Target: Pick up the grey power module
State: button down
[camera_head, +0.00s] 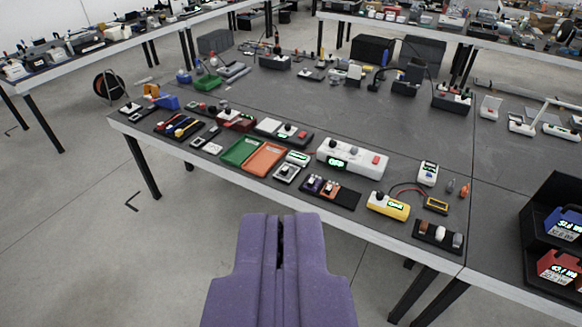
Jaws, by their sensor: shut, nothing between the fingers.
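My gripper (280,222) is purple and shows at the bottom centre, its two fingers together with a thin dark slit between them. It is empty, over the floor in front of the long dark table (330,110), apart from everything on it. I cannot pick out a grey power module with certainty. A pale grey-white box (350,158) with a lit green display and a red button lies near the table's front edge. A black rack (541,206) at the right edge holds a blue module (563,224) and a red module (560,268); the rack is partly cut off.
Green (243,151) and orange (264,158) trays, a yellow meter (388,206) and several small devices line the table's front. Black boxes and cables stand farther back. A cable reel (109,86) is on the floor at left. The floor at lower left is clear.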

aim_at(287, 171)
jog(key=i, duration=0.75)
jog(key=i+l+u, duration=0.1)
jog(key=i, duration=0.65)
jog(key=i+l, duration=0.2)
jog(key=i, duration=0.55)
jog(key=i+l+u, duration=0.1)
jog(key=i, duration=0.65)
